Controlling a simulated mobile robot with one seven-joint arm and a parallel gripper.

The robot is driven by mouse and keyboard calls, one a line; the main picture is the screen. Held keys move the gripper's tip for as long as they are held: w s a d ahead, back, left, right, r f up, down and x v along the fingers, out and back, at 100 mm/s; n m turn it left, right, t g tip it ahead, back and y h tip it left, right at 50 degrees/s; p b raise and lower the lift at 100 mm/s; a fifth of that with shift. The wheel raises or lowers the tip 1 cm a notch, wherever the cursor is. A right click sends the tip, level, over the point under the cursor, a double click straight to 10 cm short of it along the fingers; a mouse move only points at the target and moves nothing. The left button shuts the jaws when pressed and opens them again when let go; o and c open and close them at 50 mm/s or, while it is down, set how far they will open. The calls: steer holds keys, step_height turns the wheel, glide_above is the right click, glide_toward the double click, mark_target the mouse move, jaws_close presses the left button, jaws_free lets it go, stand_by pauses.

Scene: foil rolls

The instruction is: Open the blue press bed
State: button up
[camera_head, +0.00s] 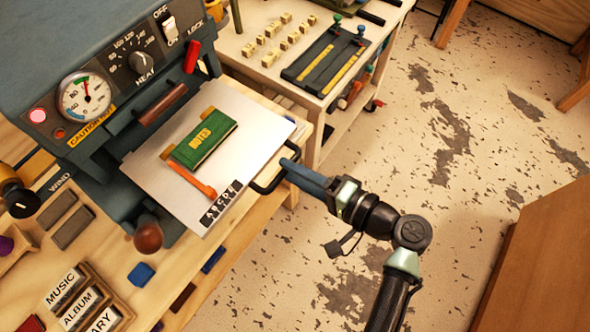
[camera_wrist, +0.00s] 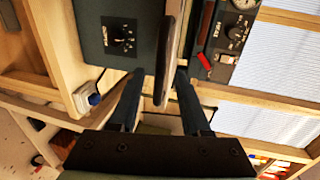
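The press bed (camera_head: 262,117) is a pale metal plate sticking out of the front of the blue press (camera_head: 95,20). A green notebook (camera_head: 203,139) with a yellow label lies on it. A black bar handle (camera_head: 262,188) is on the bed's right edge. My gripper (camera_head: 290,170) is at this handle in the head view. In the wrist view the handle bar (camera_wrist: 168,45) runs between the two fingers of my gripper (camera_wrist: 160,75). The fingers stand apart, with a visible gap on the left side of the bar. Contact on the right is unclear.
A side table (camera_head: 262,75) with small blocks and a dark tray stands behind. Labelled boxes (camera_head: 82,302) sit at lower left.

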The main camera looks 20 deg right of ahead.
stand_by(0.4)
steer(key=b+v, duration=0.3)
steer(key=v, duration=1)
